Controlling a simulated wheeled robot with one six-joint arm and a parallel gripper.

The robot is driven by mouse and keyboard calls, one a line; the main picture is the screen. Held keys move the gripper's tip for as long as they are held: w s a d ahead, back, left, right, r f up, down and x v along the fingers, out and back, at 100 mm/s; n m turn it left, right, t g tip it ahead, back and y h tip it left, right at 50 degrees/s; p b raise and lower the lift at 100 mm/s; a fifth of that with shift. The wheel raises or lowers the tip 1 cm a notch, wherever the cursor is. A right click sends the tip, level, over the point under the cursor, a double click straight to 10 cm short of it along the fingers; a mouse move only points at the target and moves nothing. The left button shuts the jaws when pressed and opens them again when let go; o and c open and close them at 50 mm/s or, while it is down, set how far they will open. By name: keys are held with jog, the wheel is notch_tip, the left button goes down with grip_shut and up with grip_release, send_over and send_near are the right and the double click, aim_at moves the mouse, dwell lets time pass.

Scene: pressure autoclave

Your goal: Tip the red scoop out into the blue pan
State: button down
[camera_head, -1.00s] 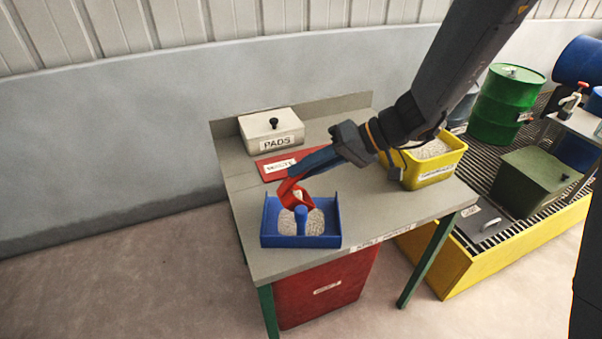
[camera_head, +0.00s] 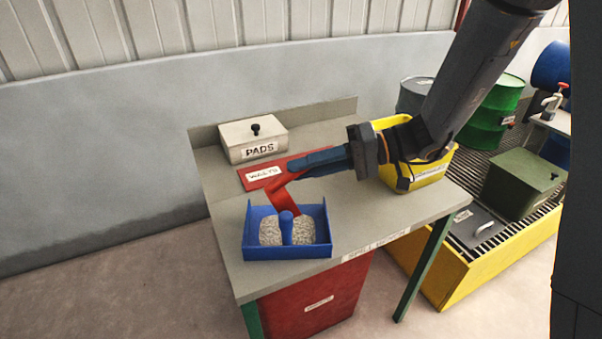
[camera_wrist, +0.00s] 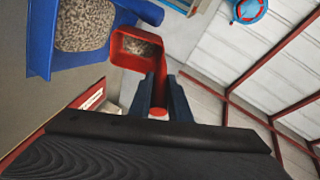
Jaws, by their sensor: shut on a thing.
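My gripper (camera_head: 294,172) is shut on the handle of the red scoop (camera_head: 282,195). The scoop hangs just above the back of the blue pan (camera_head: 262,252), tilted. In the wrist view, the scoop (camera_wrist: 116,48) lies ahead of my gripper (camera_wrist: 159,84), its open bowl facing the camera with some pale granules inside. The blue pan (camera_wrist: 40,40) is beside it at upper left. The pan holds pale granules (camera_head: 306,230) around an upright blue post (camera_head: 286,226). Whether granules are falling cannot be told.
On the bench are a white PADS box (camera_head: 252,138), a flat red labelled plate (camera_head: 262,173) and a yellow tub (camera_head: 432,171) behind my wrist. The bench's front right surface (camera_head: 375,220) is clear. Drums and a yellow-edged grating (camera_head: 470,268) stand to the right.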

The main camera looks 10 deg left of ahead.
jog(key=shift+w+d+f+m+g+y+b, duration=0.2)
jog(key=shift+w+d+f+y+b, duration=0.15)
jog(key=shift+y+b, duration=0.3)
jog(key=shift+w+d+f+m+g+y+b, duration=0.1)
jog(key=shift+w+d+f+m+y+b, duration=0.1)
jog(key=shift+d+y+b, duration=0.4)
jog(key=shift+w+b, duration=0.1)
jog(key=shift+b, duration=0.4)
jog(key=shift+d+r, duration=0.1)
jog(key=shift+r, duration=0.1)
